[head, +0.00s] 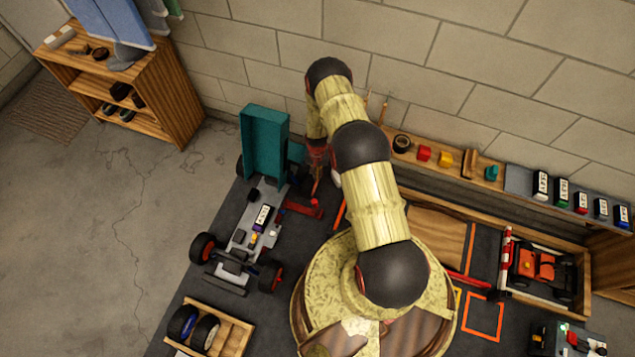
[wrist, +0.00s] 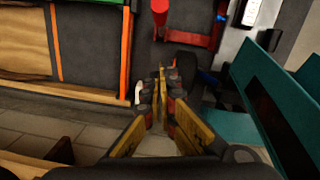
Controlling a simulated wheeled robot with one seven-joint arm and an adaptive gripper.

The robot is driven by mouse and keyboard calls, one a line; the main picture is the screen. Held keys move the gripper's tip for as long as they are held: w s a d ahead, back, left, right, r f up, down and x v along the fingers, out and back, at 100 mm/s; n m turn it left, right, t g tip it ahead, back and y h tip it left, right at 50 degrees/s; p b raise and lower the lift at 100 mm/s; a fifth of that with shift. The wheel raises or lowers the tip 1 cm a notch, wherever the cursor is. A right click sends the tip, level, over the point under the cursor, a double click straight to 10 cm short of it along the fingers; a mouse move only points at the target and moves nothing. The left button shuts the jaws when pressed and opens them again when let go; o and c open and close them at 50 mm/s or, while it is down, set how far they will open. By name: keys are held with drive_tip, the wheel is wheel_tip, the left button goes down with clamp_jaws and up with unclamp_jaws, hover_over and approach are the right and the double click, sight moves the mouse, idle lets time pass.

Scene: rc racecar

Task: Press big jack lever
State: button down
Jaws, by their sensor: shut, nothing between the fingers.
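A red jack (head: 301,208) sits on the dark mat beside the racecar chassis (head: 250,235). Its lever end (head: 314,202) shows as a small bright red tip. In the wrist view the red jack (wrist: 198,32) is at the top, with its round red lever end (wrist: 160,7) cut by the upper edge. My gripper (wrist: 160,78) is shut and empty, its fingers apart from the lever. In the head view my gripper (head: 317,165) is beyond the jack, toward the wall, partly hidden by my arm.
A teal panel (head: 263,145) stands upright at the chassis end, close left of my gripper; it also shows in the wrist view (wrist: 262,95). A wooden shelf strip with coloured blocks (head: 445,158) runs along the wall. A wheel tray (head: 232,336) is at the front left.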

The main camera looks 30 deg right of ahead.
drive_tip(key=s+a+f+b, duration=0.2)
drive_tip(key=s+f+b, duration=0.1)
drive_tip(key=f, duration=0.6)
drive_tip(key=shift+s+a+f, duration=0.2)
drive_tip(key=shift+s+a, duration=0.2)
